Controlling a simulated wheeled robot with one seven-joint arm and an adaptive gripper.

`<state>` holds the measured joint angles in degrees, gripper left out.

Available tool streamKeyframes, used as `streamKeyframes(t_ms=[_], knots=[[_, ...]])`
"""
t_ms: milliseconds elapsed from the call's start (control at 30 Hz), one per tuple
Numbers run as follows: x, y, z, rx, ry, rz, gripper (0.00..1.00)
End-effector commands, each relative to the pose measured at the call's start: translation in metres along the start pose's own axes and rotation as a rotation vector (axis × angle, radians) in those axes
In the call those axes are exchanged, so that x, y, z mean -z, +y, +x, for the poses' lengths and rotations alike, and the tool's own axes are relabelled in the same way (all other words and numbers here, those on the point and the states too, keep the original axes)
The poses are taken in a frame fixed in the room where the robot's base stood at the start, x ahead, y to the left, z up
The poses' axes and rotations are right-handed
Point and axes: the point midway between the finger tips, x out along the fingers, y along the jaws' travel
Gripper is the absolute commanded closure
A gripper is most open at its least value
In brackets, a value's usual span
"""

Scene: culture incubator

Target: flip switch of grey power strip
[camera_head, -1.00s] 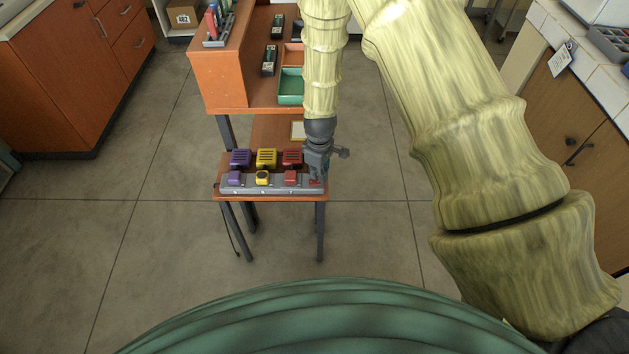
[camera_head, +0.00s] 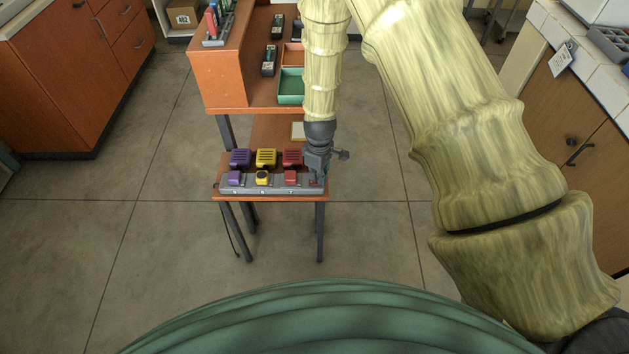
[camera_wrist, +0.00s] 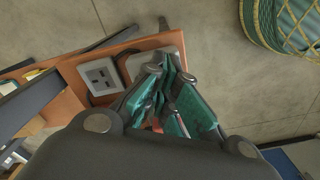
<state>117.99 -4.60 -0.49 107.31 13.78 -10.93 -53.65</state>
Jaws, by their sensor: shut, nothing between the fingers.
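The grey power strip (camera_head: 244,188) lies along the front edge of a small orange-brown shelf. Purple, yellow and red plugs sit along it. Its red switch (camera_head: 314,183) is at the right end, partly hidden by my gripper (camera_head: 316,176). My gripper is shut and empty, pointing down at that end, with its tips at or just above the switch. I cannot tell whether they touch it. In the wrist view the shut fingers (camera_wrist: 166,62) cover part of the strip's end, and a grey socket (camera_wrist: 101,76) shows to their left.
Purple (camera_head: 240,157), yellow (camera_head: 266,157) and red (camera_head: 292,157) adapters stand just behind the strip. A taller orange desk (camera_head: 220,82) with a green tray (camera_head: 291,86) is further back. The floor to the right of the shelf is clear.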

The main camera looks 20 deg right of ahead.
Motion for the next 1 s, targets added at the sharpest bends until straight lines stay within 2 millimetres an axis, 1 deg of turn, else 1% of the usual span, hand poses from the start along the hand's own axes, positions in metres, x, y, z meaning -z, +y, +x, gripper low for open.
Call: streamKeyframes(t_ms=[333, 467, 1000], knots=[[0.000, 0.000, 0.004, 0.000, 0.000, 0.000, 1.00], [0.000, 0.000, 0.002, 0.000, 0.000, 0.000, 1.00], [0.000, 0.000, -0.029, 0.000, 0.001, 0.000, 1.00]])
